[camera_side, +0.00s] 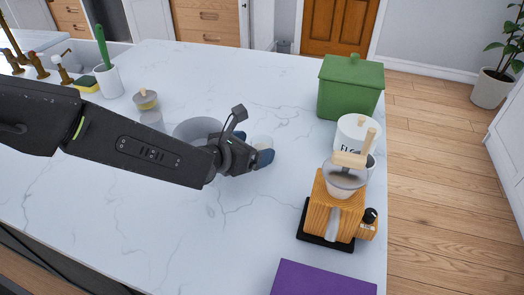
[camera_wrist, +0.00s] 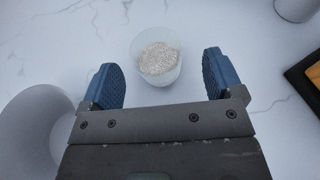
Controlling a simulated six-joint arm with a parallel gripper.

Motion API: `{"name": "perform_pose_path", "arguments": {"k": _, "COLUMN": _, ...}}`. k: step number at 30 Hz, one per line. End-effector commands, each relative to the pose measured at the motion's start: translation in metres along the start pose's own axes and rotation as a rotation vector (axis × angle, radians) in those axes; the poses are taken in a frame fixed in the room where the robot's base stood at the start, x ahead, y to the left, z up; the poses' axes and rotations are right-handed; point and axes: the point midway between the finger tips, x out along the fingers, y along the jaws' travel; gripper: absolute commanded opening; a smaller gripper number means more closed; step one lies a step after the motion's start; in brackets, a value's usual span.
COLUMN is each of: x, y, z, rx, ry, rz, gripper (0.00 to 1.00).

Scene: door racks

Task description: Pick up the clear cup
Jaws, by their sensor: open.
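A clear cup (camera_wrist: 157,57) holding pale grainy contents stands upright on the counter. In the wrist view it is just beyond and between the two blue fingers of my gripper (camera_wrist: 163,76), with gaps on both sides. My gripper is open and empty. In the side view my gripper (camera_side: 264,157) is low over the middle of the counter, and the cup (camera_side: 262,141) shows partly behind its fingers. Its lower part is hidden there.
A grey bowl (camera_side: 196,127) stands close left of my gripper. A lidded jar (camera_side: 146,99) is farther left. A wooden grinder (camera_side: 336,208), a white canister (camera_side: 357,129) and a green box (camera_side: 350,87) stand right. A purple item (camera_side: 318,279) lies in front.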

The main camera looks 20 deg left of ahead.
Motion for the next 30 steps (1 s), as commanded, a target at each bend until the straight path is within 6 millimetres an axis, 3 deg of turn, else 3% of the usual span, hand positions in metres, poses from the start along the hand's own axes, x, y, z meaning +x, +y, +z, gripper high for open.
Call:
{"name": "perform_pose_path", "arguments": {"k": 12, "x": 0.048, "y": 0.005, "z": -0.002, "rx": 0.0, "ry": 0.0, "rz": 0.001, "gripper": 0.86}}
{"name": "perform_pose_path", "arguments": {"k": 21, "x": 0.052, "y": 0.004, "z": -0.001, "rx": 0.0, "ry": 0.0, "rz": 0.001, "gripper": 0.86}}
{"name": "perform_pose_path", "arguments": {"k": 30, "x": 0.052, "y": 0.004, "z": -0.001, "rx": 0.0, "ry": 0.0, "rz": 0.001, "gripper": 0.59}}
